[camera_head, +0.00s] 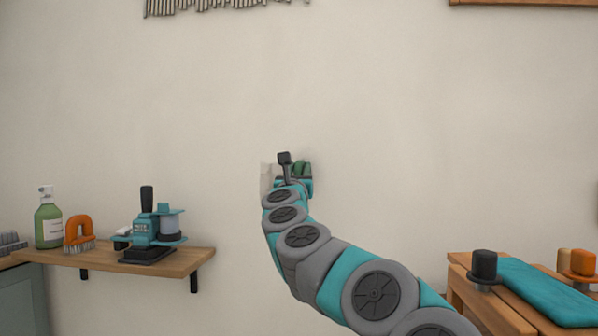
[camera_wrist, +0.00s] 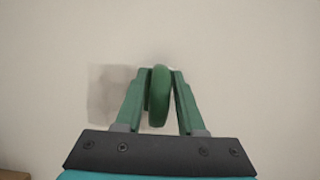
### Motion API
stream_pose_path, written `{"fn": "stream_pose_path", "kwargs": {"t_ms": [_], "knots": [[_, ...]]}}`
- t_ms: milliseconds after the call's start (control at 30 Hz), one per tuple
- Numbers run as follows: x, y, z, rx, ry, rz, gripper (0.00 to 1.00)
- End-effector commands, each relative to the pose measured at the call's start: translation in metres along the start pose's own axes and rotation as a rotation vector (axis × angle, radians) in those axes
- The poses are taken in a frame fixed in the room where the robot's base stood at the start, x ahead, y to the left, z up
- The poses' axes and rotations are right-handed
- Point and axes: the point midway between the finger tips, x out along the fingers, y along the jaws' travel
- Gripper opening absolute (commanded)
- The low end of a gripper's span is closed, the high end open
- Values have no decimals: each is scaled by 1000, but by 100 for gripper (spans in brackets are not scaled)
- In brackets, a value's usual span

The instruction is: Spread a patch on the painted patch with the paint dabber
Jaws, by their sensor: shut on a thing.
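My gripper (camera_wrist: 159,97) is shut on a green handle, taken to be the paint dabber (camera_wrist: 159,92), held between its two green fingers. In the head view my gripper (camera_head: 300,170) is up at the wall, and the arm hides most of what it holds. The painted patch (camera_wrist: 103,92) is a greyish square on the wall, left of and partly behind the dabber. It also shows in the head view (camera_head: 266,178) as a pale strip left of my gripper. The dabber's face is hidden, so I cannot tell whether it touches the wall.
A wooden wall shelf (camera_head: 190,262) at left carries a green pump bottle (camera_head: 48,225), an orange brush (camera_head: 79,233) and a teal-and-black device (camera_head: 150,235). A wooden bench (camera_head: 490,305) with a teal pad (camera_head: 545,290) stands at right. The wall around the patch is clear.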

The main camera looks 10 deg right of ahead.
Motion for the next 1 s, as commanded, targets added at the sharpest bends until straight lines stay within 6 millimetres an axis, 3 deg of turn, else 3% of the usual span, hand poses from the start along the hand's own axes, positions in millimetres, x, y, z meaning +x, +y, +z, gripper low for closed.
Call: {"fn": "stream_pose_path", "kwargs": {"t_ms": [1000], "knots": [[10,1,-4,0,0,-1,0]]}}
